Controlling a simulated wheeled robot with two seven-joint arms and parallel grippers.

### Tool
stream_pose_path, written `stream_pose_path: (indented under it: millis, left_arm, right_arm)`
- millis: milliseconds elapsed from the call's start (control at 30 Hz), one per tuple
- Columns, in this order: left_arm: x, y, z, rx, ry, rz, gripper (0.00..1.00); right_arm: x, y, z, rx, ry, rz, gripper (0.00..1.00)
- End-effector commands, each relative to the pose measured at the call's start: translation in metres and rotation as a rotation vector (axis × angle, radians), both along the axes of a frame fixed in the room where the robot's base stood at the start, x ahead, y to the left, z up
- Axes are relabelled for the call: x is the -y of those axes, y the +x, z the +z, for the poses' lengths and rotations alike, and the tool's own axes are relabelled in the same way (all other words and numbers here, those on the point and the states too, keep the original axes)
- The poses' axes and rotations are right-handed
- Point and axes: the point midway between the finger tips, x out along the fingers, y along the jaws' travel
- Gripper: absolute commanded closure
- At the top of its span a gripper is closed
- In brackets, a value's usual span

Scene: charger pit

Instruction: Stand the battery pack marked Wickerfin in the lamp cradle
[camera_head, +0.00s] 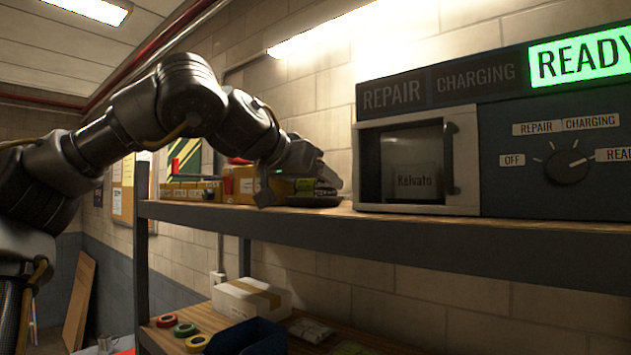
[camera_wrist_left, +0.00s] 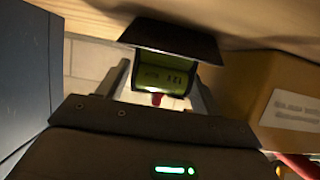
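My left gripper (camera_head: 302,180) reaches over the upper shelf, left of the charger cabinet. In the left wrist view its fingers (camera_wrist_left: 160,88) stand apart, one on each side of a small thing with a green, dark-edged face (camera_wrist_left: 165,72). Marks on that face are too small to read, and a red bit shows below it. A dark flat piece (camera_wrist_left: 170,37) adjoins it. A dark low base (camera_head: 314,201) sits on the shelf under the gripper; whether it is the lamp cradle I cannot tell. No Wickerfin marking is legible. My right gripper is out of view.
The charger cabinet (camera_head: 487,152) has a window with a pack marked Kelvato (camera_head: 414,181) behind it. Its READY sign (camera_head: 582,56) glows green. Yellow boxes (camera_head: 190,191) crowd the upper shelf (camera_head: 430,228). The lower shelf holds a carton, tape rolls and a blue bin (camera_head: 250,337).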

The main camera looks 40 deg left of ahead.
Motion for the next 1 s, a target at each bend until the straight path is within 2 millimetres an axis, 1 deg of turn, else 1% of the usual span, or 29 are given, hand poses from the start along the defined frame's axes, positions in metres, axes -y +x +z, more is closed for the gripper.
stream_pose_path:
  millis: [267,367,400,467,700,833,1000]
  left_arm:
    - [0.000,0.000,0.001,0.000,0.000,0.000,0.33]
    - [0.000,0.000,0.006,0.000,0.000,0.000,0.33]
    - [0.000,-0.003,0.005,0.003,0.000,0.000,0.33]
    - [0.000,-0.012,0.007,0.007,0.001,0.001,0.33]
    - [0.002,-0.061,0.025,0.008,0.001,0.002,0.33]
    - [0.002,-0.084,0.036,0.006,0.001,0.001,0.33]
    - [0.002,-0.103,0.045,0.002,0.001,0.002,0.33]
  right_arm:
    - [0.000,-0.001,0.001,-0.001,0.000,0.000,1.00]
    - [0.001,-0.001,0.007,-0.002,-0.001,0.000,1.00]
    - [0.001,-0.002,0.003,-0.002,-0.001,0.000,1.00]
    - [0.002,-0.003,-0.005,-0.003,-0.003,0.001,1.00]
    - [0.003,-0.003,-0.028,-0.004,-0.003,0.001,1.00]
    - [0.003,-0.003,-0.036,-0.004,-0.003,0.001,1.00]
    - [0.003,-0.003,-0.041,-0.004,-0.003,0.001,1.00]
